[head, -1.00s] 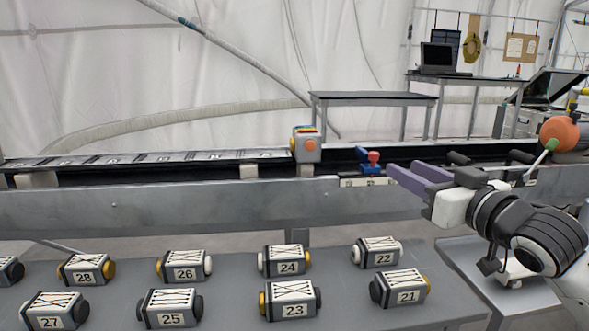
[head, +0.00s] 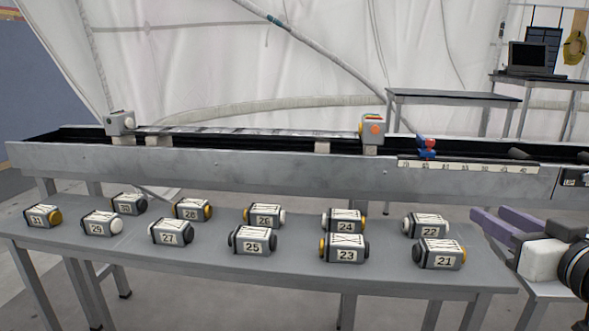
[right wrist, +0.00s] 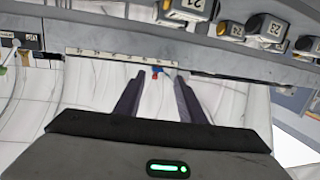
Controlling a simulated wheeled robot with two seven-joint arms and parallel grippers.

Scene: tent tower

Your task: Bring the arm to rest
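My right gripper (head: 488,211) is at the right side of the head view, with two purple fingers apart and nothing between them. In the right wrist view its two dark fingers (right wrist: 159,77) stand apart, with bare space between them. In the head view it is just right of the block marked 22 (head: 426,225) and above and right of the block marked 21 (head: 440,254), apart from both. Most of the right arm is cut off by the picture edge. My left gripper is not in view.
A grey table (head: 200,262) holds several numbered blocks. Behind it runs a long grey conveyor (head: 250,163) with an orange-buttoned box (head: 374,127) and a red and blue piece (head: 427,147). A shelf table (head: 455,97) and a laptop (head: 527,57) are at the back right.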

